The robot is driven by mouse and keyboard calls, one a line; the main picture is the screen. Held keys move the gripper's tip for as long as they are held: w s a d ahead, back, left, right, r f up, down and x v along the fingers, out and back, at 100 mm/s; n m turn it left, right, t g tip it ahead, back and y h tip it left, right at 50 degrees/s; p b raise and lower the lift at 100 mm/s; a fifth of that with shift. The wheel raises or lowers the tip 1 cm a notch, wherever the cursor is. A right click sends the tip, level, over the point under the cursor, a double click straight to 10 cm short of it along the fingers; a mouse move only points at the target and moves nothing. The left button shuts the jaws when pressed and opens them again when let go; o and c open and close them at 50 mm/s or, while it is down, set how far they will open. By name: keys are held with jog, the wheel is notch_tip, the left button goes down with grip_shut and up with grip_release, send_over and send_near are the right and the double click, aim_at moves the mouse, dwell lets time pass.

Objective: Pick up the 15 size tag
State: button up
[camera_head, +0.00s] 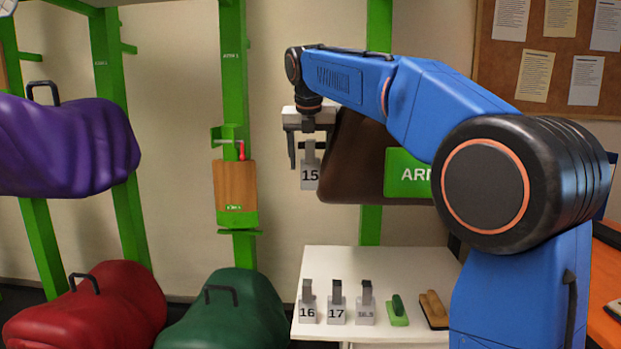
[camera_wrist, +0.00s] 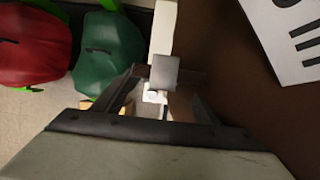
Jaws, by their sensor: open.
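The 15 size tag (camera_head: 310,177) is a grey plate with a dark 15 and an upright grey grip, high up in front of a dark brown saddle. My gripper (camera_head: 306,158) is at its grip, with the jaws open and one dark finger clearly showing left of the tag. In the wrist view, a grey block (camera_wrist: 165,72), apparently the tag's grip, lies between my gripper's fingertips (camera_wrist: 166,88). Whether the fingers touch it, and what bears the tag, I cannot tell.
A white table (camera_head: 350,265) below holds the 16 tag (camera_head: 307,311), the 17 tag (camera_head: 337,311), a smaller-lettered tag (camera_head: 365,311) and two brushes. The brown saddle (camera_head: 350,160) is close behind my gripper. Purple, red and green saddles stand left.

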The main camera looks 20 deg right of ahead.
aim_at(310, 166)
jog(key=x, duration=0.5)
jog(key=shift+s+a, duration=0.1)
jog(key=shift+s, duration=0.15)
jog(key=c, duration=1.2)
